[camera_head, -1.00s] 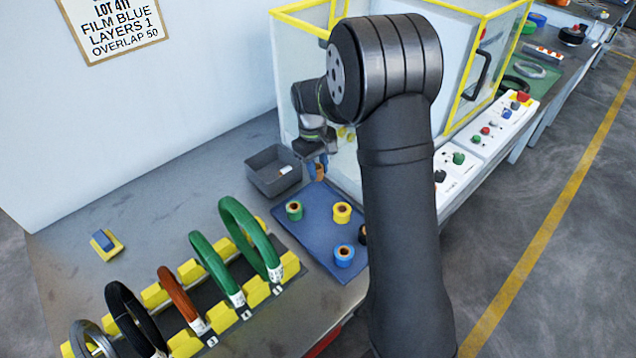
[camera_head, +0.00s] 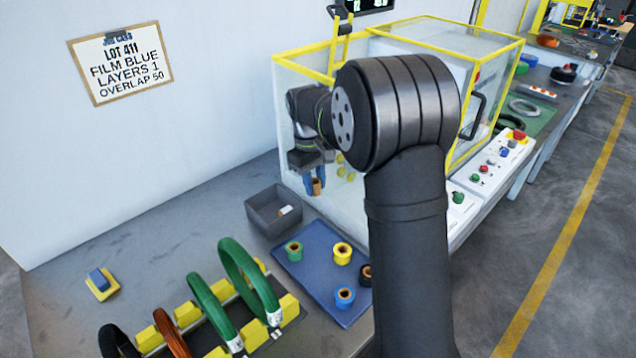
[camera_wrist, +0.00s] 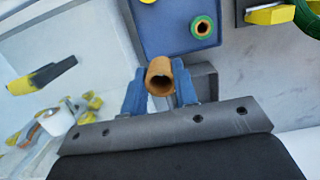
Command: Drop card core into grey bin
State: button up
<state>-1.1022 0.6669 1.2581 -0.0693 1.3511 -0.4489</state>
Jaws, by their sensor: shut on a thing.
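The card core (camera_wrist: 160,78) is a small brown hollow tube. My gripper (camera_wrist: 160,92) is shut on it between two blue fingers in the wrist view. In the head view the core (camera_head: 316,187) hangs below my gripper (camera_head: 314,180), in front of the clear enclosure. In the wrist view the bin lies partly hidden behind the core and the gripper.
A blue tray (camera_head: 318,262) beside the bin holds several film rolls, among them a green one (camera_head: 293,251) and a yellow one (camera_head: 342,252). A rack with upright coils, including a green one (camera_head: 240,270), stands at the front. The yellow-framed enclosure (camera_head: 400,45) rises close behind my gripper.

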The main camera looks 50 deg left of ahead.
jog(key=s+a+f, duration=0.2)
jog(key=a+f, duration=0.1)
jog(key=a, duration=0.3)
jog(key=s+a+f, duration=0.2)
jog(key=a+f, duration=0.1)
jog(key=a, duration=0.4)
jog(key=shift+d+f, duration=0.15)
jog(key=shift+f, duration=2.9)
jog(key=o, duration=1)
notch_tip(320, 180, up, 17)
jog(key=a, duration=0.2)
jog(key=shift+a, duration=0.25)
